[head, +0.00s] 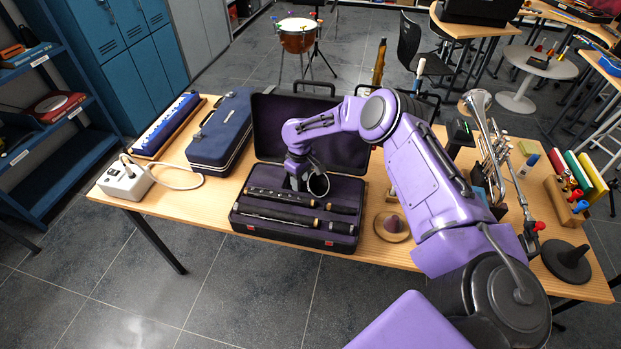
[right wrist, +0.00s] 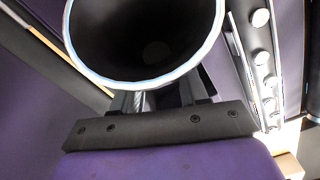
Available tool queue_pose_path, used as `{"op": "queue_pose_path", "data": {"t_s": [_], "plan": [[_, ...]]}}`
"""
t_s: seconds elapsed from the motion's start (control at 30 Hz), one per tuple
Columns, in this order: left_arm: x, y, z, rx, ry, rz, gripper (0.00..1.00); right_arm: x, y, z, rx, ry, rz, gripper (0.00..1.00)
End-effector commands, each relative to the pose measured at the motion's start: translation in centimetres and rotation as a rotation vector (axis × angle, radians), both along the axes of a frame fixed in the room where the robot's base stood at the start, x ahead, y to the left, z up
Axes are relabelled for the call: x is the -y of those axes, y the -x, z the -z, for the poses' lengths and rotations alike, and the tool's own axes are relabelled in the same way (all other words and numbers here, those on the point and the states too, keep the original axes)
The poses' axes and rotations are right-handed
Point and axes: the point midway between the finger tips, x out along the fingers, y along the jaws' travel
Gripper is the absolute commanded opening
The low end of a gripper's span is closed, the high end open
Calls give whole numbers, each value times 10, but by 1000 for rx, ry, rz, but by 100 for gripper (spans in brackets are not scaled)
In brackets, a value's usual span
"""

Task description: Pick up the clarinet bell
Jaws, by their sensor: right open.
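The clarinet bell (head: 318,186), a black flared piece with a pale rim, stands mouth up in the open clarinet case (head: 245,227) in the head view. In the right wrist view the bell (right wrist: 150,45) fills the upper middle, its wide mouth facing the camera. My right gripper (head: 298,182) reaches down into the case close beside the bell. It is open; its fingers (right wrist: 160,98) lie partly behind the bell's rim, so I cannot tell whether they touch it. My left gripper is out of view.
Black clarinet joints (head: 275,213) lie in the purple-lined case, and a keyed joint (right wrist: 262,60) is close by in the wrist view.

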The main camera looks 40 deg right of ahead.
Motion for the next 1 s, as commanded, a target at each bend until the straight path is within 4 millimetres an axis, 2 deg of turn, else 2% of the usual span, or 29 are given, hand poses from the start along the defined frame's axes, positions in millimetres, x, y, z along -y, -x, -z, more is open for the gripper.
{"op": "queue_pose_path", "data": {"t_s": [0.1, 0.3, 0.33, 0.4, 0.43, 0.77, 0.87, 1.0], "plan": [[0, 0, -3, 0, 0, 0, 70, 0, 0, 12, -1, 1, -1, 43], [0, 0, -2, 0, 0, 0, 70, -1, -1, 14, 1, 1, -2, 43], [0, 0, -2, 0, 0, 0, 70, -1, -1, 14, 1, 1, -2, 37], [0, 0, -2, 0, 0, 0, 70, -1, -1, 14, 1, 1, -2, 14], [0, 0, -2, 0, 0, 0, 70, -1, -1, 13, 1, 1, -2, 7], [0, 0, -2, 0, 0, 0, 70, -2, -1, 11, 1, 1, -3, 7], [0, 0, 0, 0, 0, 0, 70, -2, -2, 2, 3, 0, -4, 7], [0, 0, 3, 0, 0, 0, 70, -2, 1, -23, 3, 0, -5, 7]]}}
